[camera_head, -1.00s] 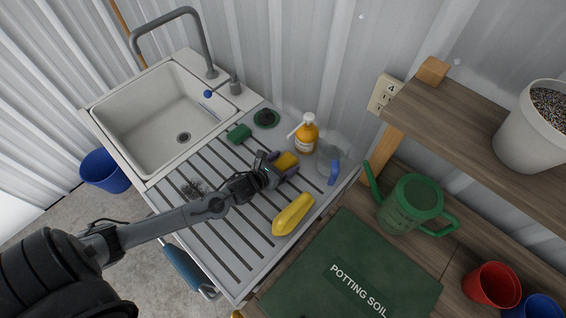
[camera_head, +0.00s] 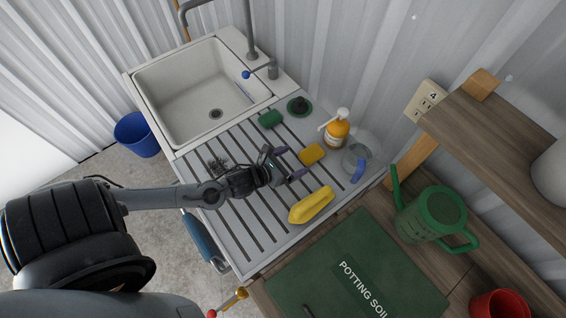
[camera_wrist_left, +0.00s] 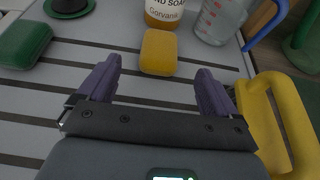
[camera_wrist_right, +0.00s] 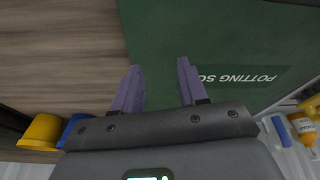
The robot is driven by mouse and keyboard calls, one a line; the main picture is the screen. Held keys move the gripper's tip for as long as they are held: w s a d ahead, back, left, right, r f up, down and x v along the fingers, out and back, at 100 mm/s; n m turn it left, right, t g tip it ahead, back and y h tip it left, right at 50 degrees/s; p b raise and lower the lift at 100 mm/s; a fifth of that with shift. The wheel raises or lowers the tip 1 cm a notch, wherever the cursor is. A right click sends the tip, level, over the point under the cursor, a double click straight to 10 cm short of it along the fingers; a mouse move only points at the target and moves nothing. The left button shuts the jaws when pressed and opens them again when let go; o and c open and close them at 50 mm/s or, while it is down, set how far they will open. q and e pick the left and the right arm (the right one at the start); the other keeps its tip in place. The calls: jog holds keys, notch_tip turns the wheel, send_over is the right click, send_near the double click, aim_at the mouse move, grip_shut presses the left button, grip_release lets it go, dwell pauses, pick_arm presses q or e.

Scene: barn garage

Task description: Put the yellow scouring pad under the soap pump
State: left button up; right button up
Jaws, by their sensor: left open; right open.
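The yellow scouring pad (camera_head: 312,154) lies flat on the grey ribbed drainboard, in front of the amber soap pump bottle (camera_head: 337,130) with its white pump head. In the left wrist view the pad (camera_wrist_left: 158,52) sits just before the base of the soap bottle (camera_wrist_left: 166,14); whether they touch is unclear. My left gripper (camera_head: 290,163) is open and empty, its purple fingers pointing at the pad from a short way back. My right gripper (camera_wrist_right: 158,84) is open and empty above the green potting soil bag (camera_wrist_right: 225,45); it is outside the head view.
A green sponge (camera_head: 271,119) and a dark green sink plug (camera_head: 299,106) lie left of the bottle. A clear jug with a blue handle (camera_head: 358,172) stands to its right. The sink (camera_head: 205,90) is empty.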

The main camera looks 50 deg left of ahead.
pick_arm(q)
jog(key=shift+v, duration=1.9)
pick_arm(e)
jog(key=shift+d+r, duration=0.1)
jog(key=shift+r, duration=0.1)
pick_arm(q)
jog(key=shift+r, duration=0.1)
